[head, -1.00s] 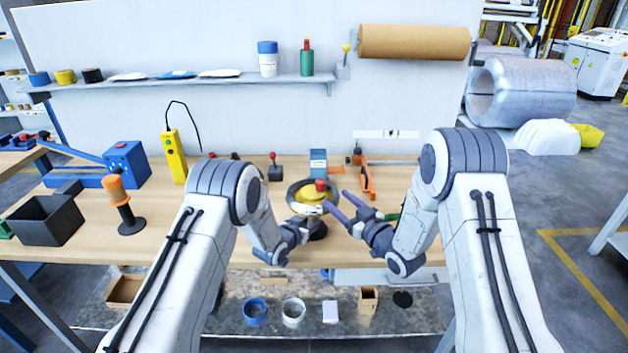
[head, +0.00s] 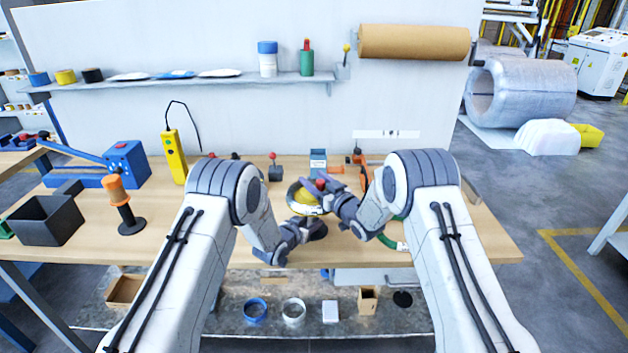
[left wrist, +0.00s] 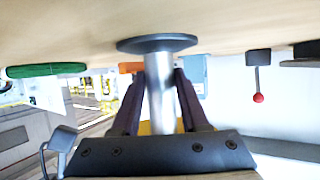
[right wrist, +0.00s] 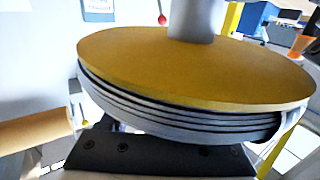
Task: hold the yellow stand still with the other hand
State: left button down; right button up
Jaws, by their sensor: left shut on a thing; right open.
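My left gripper (left wrist: 158,100) is shut on the post, one finger on each side. My right gripper (head: 322,183) is open at the coil. In the right wrist view the yellow disc (right wrist: 190,70) and the grey coil windings (right wrist: 170,118) fill the picture. The right fingers are hidden there, so contact is unclear.
A blue box (head: 318,160) and an orange tool (head: 365,176) stand behind the coil. A joystick (head: 274,168) is to its left. An orange-handled tool (head: 123,205) and a black bin (head: 45,220) are further left. The bench between them and my left arm is clear.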

jog(key=shift+w, duration=0.1)
grip_shut()
jog(key=shift+r+m+t+h, duration=0.1)
jog(key=shift+m+t+h, duration=0.2)
jog(key=shift+h, duration=0.1)
jog(key=m+h, duration=0.1)
jog(key=m+t+h, duration=0.1)
jog(key=h, duration=0.1)
jog(key=m+h, duration=0.1)
jog(key=shift+w+d+t+h, duration=0.2)
jog(key=shift+d+t+h, duration=0.1)
jog(key=shift+t, duration=0.1)
jog(key=shift+d+m+t+h, duration=0.1)
jog(key=shift+d+m+h, duration=0.1)
jog(key=shift+m+h, duration=0.7)
jog(key=shift+d+m+t+h, duration=0.15)
jog(key=shift+m+h, duration=0.35)
jog(key=shift+h, duration=0.65)
jog(key=shift+d+m+t+h, duration=0.1)
jog(key=shift+d+m+h, duration=0.15)
jog(key=shift+m+h, duration=0.65)
jog(key=shift+h, duration=0.35)
